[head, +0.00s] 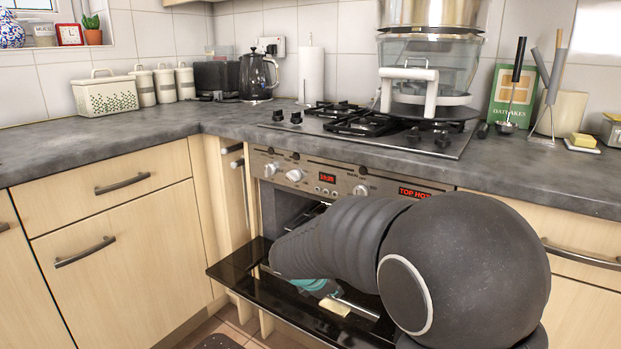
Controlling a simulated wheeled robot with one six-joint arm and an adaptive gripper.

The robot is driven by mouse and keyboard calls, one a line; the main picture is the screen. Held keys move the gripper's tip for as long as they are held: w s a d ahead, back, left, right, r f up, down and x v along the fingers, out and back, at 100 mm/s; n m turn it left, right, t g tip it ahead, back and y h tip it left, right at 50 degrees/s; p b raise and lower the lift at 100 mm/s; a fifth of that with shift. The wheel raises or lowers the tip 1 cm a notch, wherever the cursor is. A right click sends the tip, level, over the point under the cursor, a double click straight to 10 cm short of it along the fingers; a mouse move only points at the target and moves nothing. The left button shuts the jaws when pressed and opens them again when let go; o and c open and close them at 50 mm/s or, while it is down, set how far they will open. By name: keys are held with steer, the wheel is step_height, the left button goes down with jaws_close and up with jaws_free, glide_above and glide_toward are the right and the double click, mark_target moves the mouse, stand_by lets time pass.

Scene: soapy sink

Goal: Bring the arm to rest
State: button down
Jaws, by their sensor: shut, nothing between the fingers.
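My dark grey arm fills the lower middle and right of the head view, in front of the oven (262,165). My gripper does not show; the arm's forward end is hidden behind its own ribbed link. The oven door (232,272) is folded down open, and the arm reaches over it. A teal item (314,285) and a small pale yellow block (335,307) show at the door just below the arm. The arm partly covers them, and I cannot tell what they rest on.
The grey worktop (110,140) runs behind the arm. On it are a gas hob (370,128) with a clear steamer pot (430,70), a black kettle (257,75), a green oatcakes box (511,95) and upright utensils. Closed drawers and cupboards flank the oven. Free air lies left of the arm.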

steer(key=s+d+m, duration=0.1)
steer(key=s+m, duration=0.1)
steer(key=s, duration=0.1)
steer(key=s+m+g, duration=0.1)
steer(key=s+m, duration=0.2)
steer(key=s+d+m+g+y, duration=0.1)
steer(key=s+m, duration=0.1)
steer(key=s, duration=0.1)
steer(key=shift+d+r+m, duration=0.3)
steer(key=shift+m, duration=0.1)
steer(key=s+d+r+m+y, duration=0.2)
steer(key=s+m, duration=0.4)
steer(key=s, duration=0.3)
steer(key=s+d+r+m+y, duration=0.2)
steer(key=s+m, duration=0.4)
steer(key=s, duration=0.3)
steer(key=shift+r+m, duration=0.3)
steer(key=shift+r, duration=0.55)
steer(key=c, duration=1.8)
jaws_free()
steer(key=shift+m+t, duration=0.6)
steer(key=shift+t, duration=0.3)
steer(key=s+d+r, duration=0.2)
steer(key=r, duration=0.1)
steer(key=shift+s+d+r, duration=0.1)
steer(key=shift+s+d, duration=0.1)
steer(key=shift+s, duration=0.05)
steer(key=o, duration=0.7)
steer(key=shift+d, duration=0.2)
steer(key=shift+a, duration=0.1)
